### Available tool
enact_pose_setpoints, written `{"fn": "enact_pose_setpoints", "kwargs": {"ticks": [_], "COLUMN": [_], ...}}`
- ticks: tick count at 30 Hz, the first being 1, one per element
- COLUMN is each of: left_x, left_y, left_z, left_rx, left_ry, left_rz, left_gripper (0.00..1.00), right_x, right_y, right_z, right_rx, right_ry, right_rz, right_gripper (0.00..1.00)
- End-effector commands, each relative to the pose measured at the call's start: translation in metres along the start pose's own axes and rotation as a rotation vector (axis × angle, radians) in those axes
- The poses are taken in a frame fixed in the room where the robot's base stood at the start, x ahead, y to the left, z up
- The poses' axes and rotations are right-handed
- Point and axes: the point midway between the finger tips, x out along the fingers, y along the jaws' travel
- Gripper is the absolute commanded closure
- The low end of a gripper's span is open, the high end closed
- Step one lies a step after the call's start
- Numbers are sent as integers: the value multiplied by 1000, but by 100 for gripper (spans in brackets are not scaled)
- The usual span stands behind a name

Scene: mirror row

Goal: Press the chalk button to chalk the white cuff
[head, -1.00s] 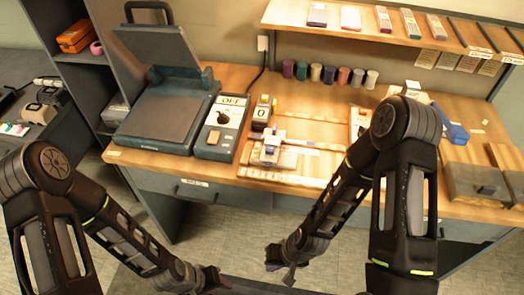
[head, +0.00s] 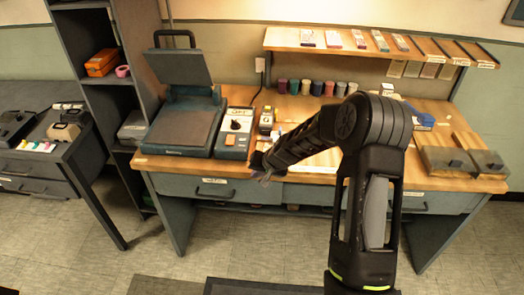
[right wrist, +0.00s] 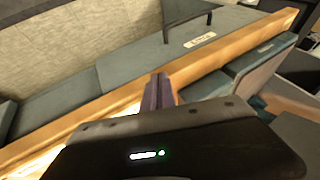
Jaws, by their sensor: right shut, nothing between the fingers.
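My right gripper (head: 262,168) reaches to the front edge of the workbench in the head view, just right of the control box (head: 235,133). Its fingers show together and empty in the right wrist view (right wrist: 158,92), over the wooden edge. The control box has a display, a dark dial and an orange-red button (head: 231,140); I cannot tell whether this is the chalk button. I cannot make out a white cuff; my right arm hides the middle of the bench. My left gripper is out of the head view.
A press with a raised lid (head: 183,125) stands left of the control box. A small boxy device (head: 266,122) stands right of it. Several coloured jars (head: 315,87) line the back. A side cart (head: 60,150) with small machines is at far left.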

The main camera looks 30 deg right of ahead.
Motion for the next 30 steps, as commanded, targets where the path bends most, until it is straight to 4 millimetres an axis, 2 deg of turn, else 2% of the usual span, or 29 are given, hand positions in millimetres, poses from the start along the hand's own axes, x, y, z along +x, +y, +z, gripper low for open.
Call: {"fn": "enact_pose_setpoints", "kwargs": {"ticks": [1,8,15,18,23,30], "left_x": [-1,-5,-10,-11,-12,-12], "left_y": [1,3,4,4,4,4], "left_z": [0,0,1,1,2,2], "left_rx": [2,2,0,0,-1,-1], "left_ry": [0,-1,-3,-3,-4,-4], "left_rz": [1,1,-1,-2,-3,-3], "left_gripper": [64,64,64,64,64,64], "right_x": [-7,-37,-86,-106,-121,-123], "right_y": [2,4,8,9,10,10], "right_z": [-12,-63,-129,-151,-167,-169], "right_rx": [9,41,76,87,93,94], "right_ry": [16,83,176,209,235,238], "right_rz": [-1,-22,-54,-68,-79,-81], "right_gripper": [100,100,100,100,100,100]}}
